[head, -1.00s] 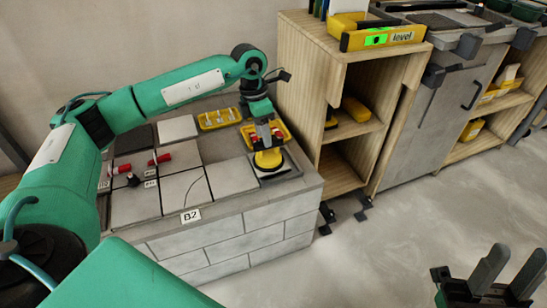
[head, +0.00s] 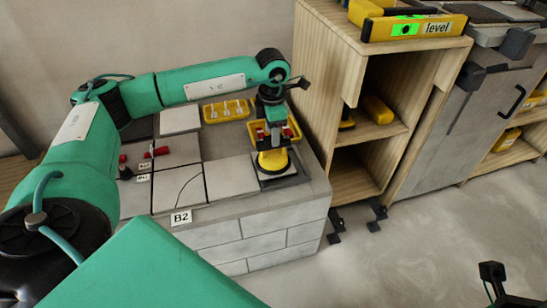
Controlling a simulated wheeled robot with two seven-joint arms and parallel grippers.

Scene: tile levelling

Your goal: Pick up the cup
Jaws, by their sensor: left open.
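The cup (head: 272,163), a yellow suction cup with a dark rim, stands upright on a dark square at the right end of the tiled bench. My left gripper (head: 273,138) points down directly over it, with its jaws open at the cup's upper part. The gripper hides the cup's top, and I cannot tell whether the fingers touch it. Of my right gripper only dark parts show at the bottom right edge; its fingers are out of frame.
A yellow tray (head: 226,111) with pale pieces and another yellow tray behind my left gripper lie on the bench. Red-handled pieces (head: 157,152) lie on the left tiles. A wooden shelf (head: 325,60) carrying a yellow level (head: 415,28) stands close right.

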